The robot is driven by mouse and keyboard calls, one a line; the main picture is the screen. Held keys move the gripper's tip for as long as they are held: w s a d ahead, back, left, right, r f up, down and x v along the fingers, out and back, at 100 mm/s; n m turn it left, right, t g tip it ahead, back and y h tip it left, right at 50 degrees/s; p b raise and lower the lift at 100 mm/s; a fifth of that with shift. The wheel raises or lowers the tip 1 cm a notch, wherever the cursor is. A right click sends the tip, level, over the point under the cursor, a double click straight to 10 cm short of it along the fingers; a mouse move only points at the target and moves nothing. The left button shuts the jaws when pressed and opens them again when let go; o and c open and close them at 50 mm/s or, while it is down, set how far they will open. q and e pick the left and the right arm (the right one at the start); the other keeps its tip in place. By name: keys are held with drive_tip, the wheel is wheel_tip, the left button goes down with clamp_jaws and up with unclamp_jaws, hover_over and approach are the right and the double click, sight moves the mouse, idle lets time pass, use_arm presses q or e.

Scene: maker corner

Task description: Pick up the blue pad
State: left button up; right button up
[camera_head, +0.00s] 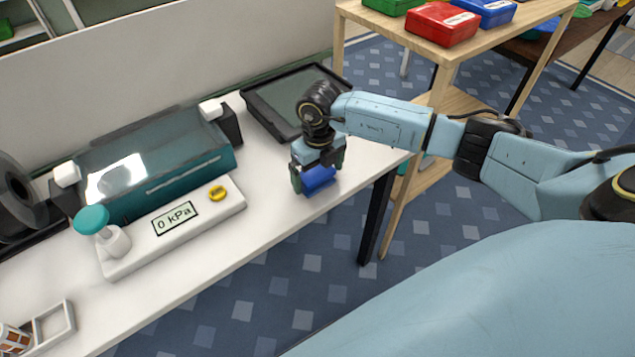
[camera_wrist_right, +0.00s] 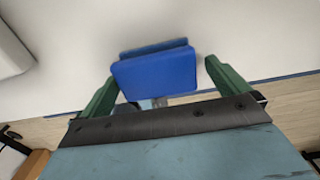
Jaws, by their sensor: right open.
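The blue pad (camera_head: 319,180) is near the right front edge of the white table, under my right gripper. In the right wrist view the blue pad (camera_wrist_right: 155,72) lies between and just ahead of the green fingers. My right gripper (camera_head: 316,176) is open, with a finger on either side of the pad; in the wrist view a gap shows beside the fingers (camera_wrist_right: 160,78). Whether a finger touches the pad cannot be told. My left gripper is not in view.
A teal machine (camera_head: 150,165) and a white panel reading 0 kPa (camera_head: 150,243) stand to the left. A black tray (camera_head: 262,112) lies behind the gripper. A wooden shelf (camera_head: 465,52) with coloured boxes stands beyond the table. Clear table (camera_head: 250,225) lies left of the pad.

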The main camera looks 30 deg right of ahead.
sight(317, 173)
drive_tip(key=shift+d+f, duration=0.15)
drive_tip(key=shift+f, duration=0.5)
drive_tip(key=c, duration=0.9)
drive_tip(key=shift+c, duration=0.2)
drive_tip(key=r, duration=0.3)
drive_tip(key=r+p, duration=0.1)
drive_tip(key=r, duration=0.6)
drive_tip(key=shift+a+r, duration=0.25)
drive_tip(key=shift+a, duration=0.05)
